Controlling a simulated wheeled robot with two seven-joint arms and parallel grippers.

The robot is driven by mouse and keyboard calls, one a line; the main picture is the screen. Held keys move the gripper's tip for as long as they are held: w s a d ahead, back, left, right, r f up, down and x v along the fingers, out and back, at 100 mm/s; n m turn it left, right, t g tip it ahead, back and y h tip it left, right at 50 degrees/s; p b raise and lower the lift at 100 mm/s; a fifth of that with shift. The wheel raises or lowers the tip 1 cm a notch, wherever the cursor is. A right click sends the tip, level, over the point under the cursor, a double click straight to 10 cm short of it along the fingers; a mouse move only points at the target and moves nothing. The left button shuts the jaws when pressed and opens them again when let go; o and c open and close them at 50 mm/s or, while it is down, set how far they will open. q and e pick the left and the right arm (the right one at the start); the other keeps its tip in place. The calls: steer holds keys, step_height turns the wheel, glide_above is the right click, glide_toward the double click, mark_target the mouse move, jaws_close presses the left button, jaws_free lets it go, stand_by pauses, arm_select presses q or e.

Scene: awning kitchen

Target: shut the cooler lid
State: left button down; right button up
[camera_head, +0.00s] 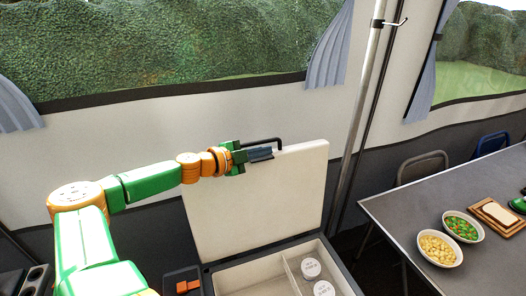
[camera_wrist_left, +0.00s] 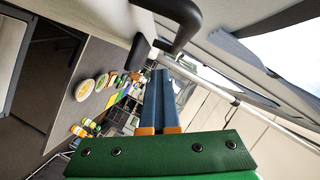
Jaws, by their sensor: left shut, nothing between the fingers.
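The cooler lid (camera_head: 265,200) is a pale panel standing upright, open, at the back of the cooler box (camera_head: 353,284). Two white round-topped items lie inside the box. A black handle (camera_head: 266,141) sticks up from the lid's top edge; it also shows in the left wrist view (camera_wrist_left: 185,28), close ahead of the fingers. My left gripper (camera_head: 261,154) is shut and empty at the lid's top edge, beside the handle. I cannot tell whether it touches the lid.
A grey table (camera_head: 400,215) stands at the right with two food bowls (camera_head: 438,250) and bread on a board (camera_head: 496,214). A metal pole (camera_head: 361,105) rises behind the lid's right side. Folding chairs (camera_head: 422,166) stand behind the table.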

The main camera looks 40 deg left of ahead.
stand_by(0.5)
arm_select(q)
steer(key=c, duration=1.1)
jaws_free()
steer(key=shift+c, duration=0.2)
steer(key=d+p+v, duration=0.1)
steer(key=p+v, duration=0.6)
steer(key=shift+a, duration=0.45)
